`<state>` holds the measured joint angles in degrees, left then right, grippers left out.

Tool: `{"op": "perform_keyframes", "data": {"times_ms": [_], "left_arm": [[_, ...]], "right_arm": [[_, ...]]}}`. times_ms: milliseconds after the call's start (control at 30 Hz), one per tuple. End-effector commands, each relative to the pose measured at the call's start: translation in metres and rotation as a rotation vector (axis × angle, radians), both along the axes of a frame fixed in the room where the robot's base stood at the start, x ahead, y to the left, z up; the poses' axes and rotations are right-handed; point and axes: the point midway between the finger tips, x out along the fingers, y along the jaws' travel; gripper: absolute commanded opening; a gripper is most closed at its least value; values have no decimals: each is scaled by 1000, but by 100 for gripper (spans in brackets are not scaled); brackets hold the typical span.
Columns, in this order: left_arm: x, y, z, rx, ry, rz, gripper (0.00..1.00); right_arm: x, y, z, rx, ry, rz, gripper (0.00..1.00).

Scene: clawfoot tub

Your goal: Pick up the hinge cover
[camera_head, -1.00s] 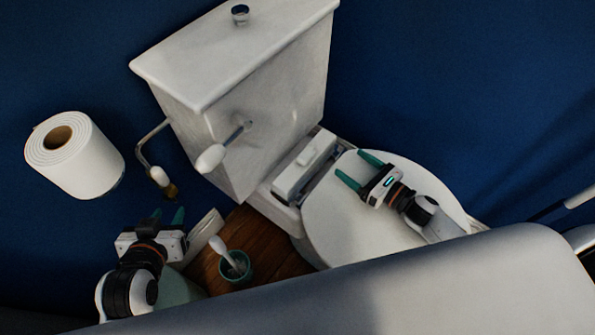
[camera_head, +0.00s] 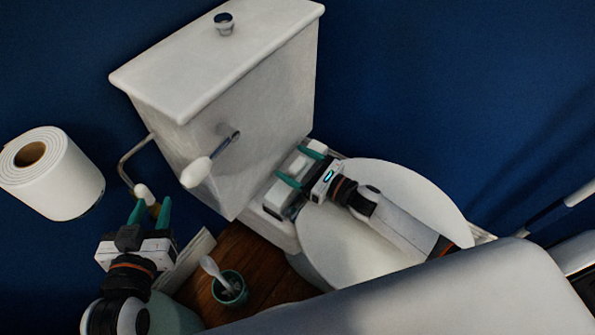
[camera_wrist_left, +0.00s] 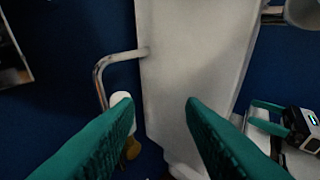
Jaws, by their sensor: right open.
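The hinge cover (camera_head: 279,197) is a white block behind the toilet seat, at the foot of the cistern. My right gripper (camera_head: 289,159) is open over it, with one green finger on each side of its upper part. The fingers and gripper body hide part of the cover, and I cannot tell whether they touch it. My right gripper also shows at the right edge of the left wrist view (camera_wrist_left: 262,116). My left gripper (camera_head: 151,202) is open and empty at the lower left, in front of the cistern's bent pipe.
The white cistern (camera_head: 255,95) with its flush lever (camera_head: 197,172) rises beside the cover. The closed toilet lid (camera_head: 345,240) lies under my right arm. A toilet roll (camera_head: 70,190) hangs at left. A green cup with a brush (camera_head: 229,288) stands on wood. The tub rim (camera_head: 420,295) crosses the front.

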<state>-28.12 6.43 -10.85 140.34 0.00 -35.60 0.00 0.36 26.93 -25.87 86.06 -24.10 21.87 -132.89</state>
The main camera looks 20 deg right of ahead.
Motion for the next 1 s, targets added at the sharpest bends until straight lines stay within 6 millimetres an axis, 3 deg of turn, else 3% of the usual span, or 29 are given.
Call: {"op": "perform_keyframes", "data": {"times_ms": [100,367,400,700,1000], "left_arm": [[3,-2,7,-14,-53,-4,36],[4,-3,11,-18,-72,-5,36],[4,-3,11,-18,-72,-5,36],[4,-3,11,-18,-71,-4,36],[4,-3,11,-17,-67,-4,36]], "right_arm": [[12,8,-1,-2,-1,-1,80],[14,11,0,-1,1,-1,80],[14,11,0,-1,1,-1,78],[14,10,0,-1,1,-1,31],[14,10,1,-1,-1,-1,31]]}}
